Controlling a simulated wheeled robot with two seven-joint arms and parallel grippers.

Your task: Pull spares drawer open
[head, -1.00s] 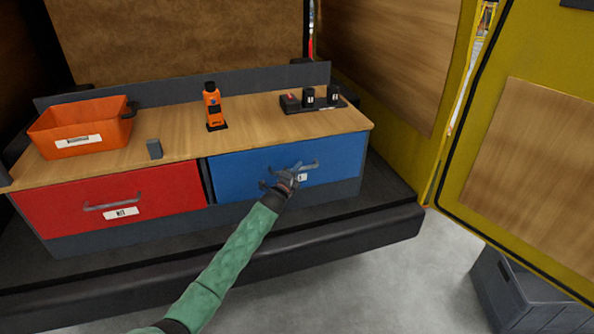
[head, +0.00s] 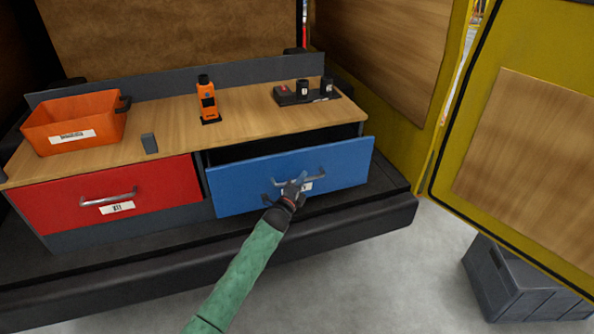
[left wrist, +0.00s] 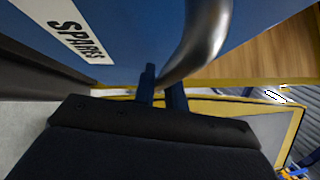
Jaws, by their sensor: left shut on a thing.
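The blue spares drawer (head: 235,186) stands partly open, its front out past the bench top, with a dark gap behind its upper edge. Its grey bar handle (head: 314,178) crosses the front. My left gripper (head: 296,184), on the green-sleeved arm, is shut on this handle. In the left wrist view the fingers (left wrist: 163,88) meet the curved metal handle (left wrist: 203,40), beside a label reading SPARES (left wrist: 78,38). The drawer's inside is dark and its contents are hidden. My right gripper is not in view.
A red drawer (head: 150,188) to the left is shut. On the wooden top (head: 180,123) are an orange bin (head: 100,128), an orange handheld device (head: 208,100), a small grey block (head: 149,143) and a black tray (head: 290,99). A grey crate (head: 510,285) stands on the floor at right.

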